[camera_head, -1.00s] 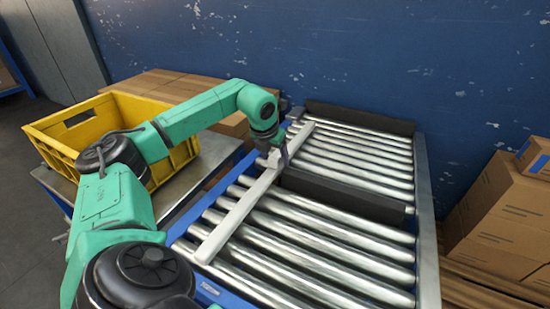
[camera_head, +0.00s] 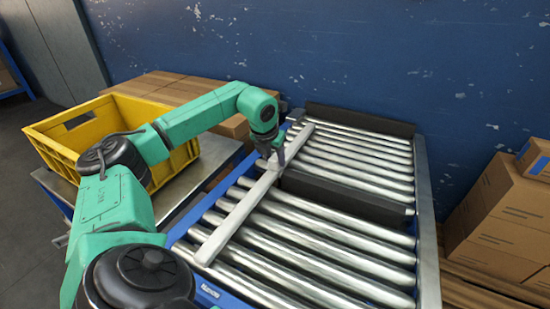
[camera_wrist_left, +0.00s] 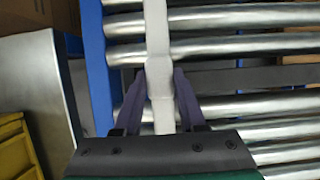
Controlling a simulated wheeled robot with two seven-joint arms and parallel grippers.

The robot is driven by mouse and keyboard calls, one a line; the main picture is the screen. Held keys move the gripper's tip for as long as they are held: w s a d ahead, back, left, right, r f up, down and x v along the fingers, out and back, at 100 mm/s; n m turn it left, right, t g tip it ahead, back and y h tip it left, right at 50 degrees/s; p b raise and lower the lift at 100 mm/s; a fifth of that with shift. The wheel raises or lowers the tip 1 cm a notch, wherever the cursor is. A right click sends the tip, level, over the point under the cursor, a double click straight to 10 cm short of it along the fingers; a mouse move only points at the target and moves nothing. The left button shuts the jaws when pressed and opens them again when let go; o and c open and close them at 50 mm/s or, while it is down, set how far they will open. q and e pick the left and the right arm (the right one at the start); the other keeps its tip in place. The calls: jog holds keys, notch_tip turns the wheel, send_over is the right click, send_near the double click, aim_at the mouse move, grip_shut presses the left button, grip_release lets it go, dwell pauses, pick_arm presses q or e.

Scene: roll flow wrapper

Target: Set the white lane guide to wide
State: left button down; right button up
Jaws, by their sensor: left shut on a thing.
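The white lane guide (camera_head: 240,211) is a long pale bar lying over the rollers, on the left side of the conveyor near its blue side rail. My left gripper (camera_head: 271,155) comes down on the middle part of the guide. In the left wrist view the gripper (camera_wrist_left: 160,90) has its two dark fingers on either side of the guide (camera_wrist_left: 157,45), shut on a thicker block of it. The block is partly hidden by the fingers in the head view. My right gripper is not in view.
Steel rollers (camera_head: 330,245) stretch right of the guide, free of loads. A dark crosswise bar (camera_head: 345,195) divides the two roller sections. A yellow crate (camera_head: 60,148) stands on a metal table at left. Cardboard boxes (camera_head: 505,215) are stacked at right. A blue wall (camera_head: 350,50) stands behind.

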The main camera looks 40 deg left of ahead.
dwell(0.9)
pick_arm(q)
jog(key=s+a, duration=0.1)
jog(key=a, duration=0.2)
jog(key=s+a+b, duration=0.1)
jog(key=a, duration=0.4)
jog(key=shift+s+a, duration=0.4)
jog(key=shift+r, duration=0.1)
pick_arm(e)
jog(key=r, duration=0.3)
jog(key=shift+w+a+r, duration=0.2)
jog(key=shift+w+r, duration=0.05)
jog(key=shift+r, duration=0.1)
pick_arm(q)
jog(key=shift+a, duration=0.1)
jog(key=shift+c, duration=2.4)
grip_release()
jog(key=shift+s+a, duration=0.1)
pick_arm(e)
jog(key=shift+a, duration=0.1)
pick_arm(q)
jog(key=p+v, duration=0.1)
jog(key=v, duration=1.3)
jog(key=shift+r+p, duration=0.2)
jog(key=shift+p, duration=0.1)
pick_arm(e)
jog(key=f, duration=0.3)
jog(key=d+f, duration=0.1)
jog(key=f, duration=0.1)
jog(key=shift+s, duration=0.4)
